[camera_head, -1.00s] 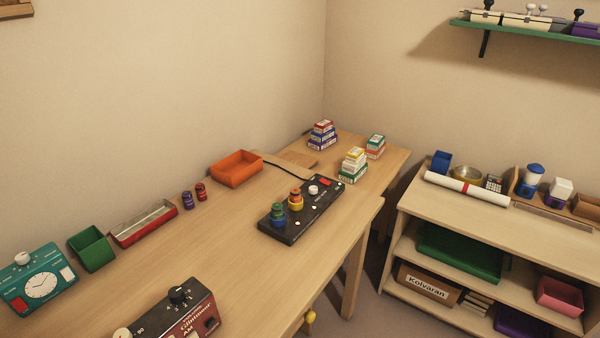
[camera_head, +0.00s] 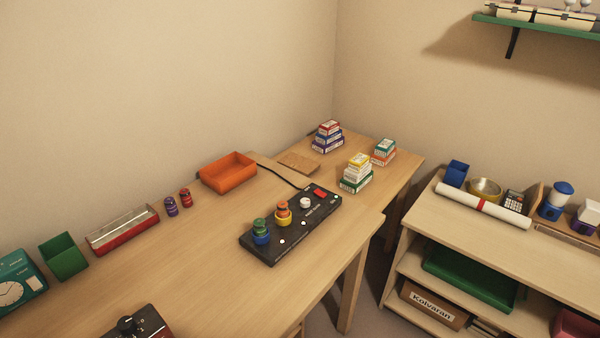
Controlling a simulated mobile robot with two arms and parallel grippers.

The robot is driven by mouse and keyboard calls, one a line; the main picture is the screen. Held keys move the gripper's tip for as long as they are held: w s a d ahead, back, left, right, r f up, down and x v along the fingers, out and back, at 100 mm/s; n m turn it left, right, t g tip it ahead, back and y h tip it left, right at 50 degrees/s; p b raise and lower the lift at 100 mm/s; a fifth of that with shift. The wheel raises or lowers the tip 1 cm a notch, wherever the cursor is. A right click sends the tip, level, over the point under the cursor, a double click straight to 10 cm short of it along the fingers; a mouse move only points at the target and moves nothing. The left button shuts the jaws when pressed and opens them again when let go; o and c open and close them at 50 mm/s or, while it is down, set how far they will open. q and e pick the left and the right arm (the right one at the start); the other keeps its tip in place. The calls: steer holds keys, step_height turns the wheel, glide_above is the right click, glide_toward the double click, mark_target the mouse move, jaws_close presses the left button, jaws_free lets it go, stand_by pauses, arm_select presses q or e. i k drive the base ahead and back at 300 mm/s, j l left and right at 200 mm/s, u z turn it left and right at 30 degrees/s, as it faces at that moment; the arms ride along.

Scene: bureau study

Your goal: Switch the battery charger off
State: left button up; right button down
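A long black device with a cord (camera_head: 290,242), which looks like the battery charger, lies on the wooden desk. A red switch (camera_head: 319,192) sits near its far right end, beside a small green mark. A white knob (camera_head: 306,203) stands near the switch. A yellow-and-orange round piece (camera_head: 283,212) and a blue-and-green round piece (camera_head: 261,231) stand on its nearer half. The switch's tilt is too small to read. Neither of my grippers is in view.
An orange tray (camera_head: 228,174), red tin (camera_head: 122,230), green box (camera_head: 63,257) and teal timer (camera_head: 18,284) line the desk's wall side. A black-and-red device (camera_head: 138,324) is at the front. Stacked small boxes (camera_head: 357,173) stand at the back. The desk in front of the charger is clear.

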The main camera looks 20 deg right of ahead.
mark_target(321, 194)
steer(key=i+l, duration=0.1)
steer(key=l, duration=0.45)
steer(key=i+l+u, duration=0.15)
steer(key=l, duration=0.9)
steer(key=i+u, duration=0.05)
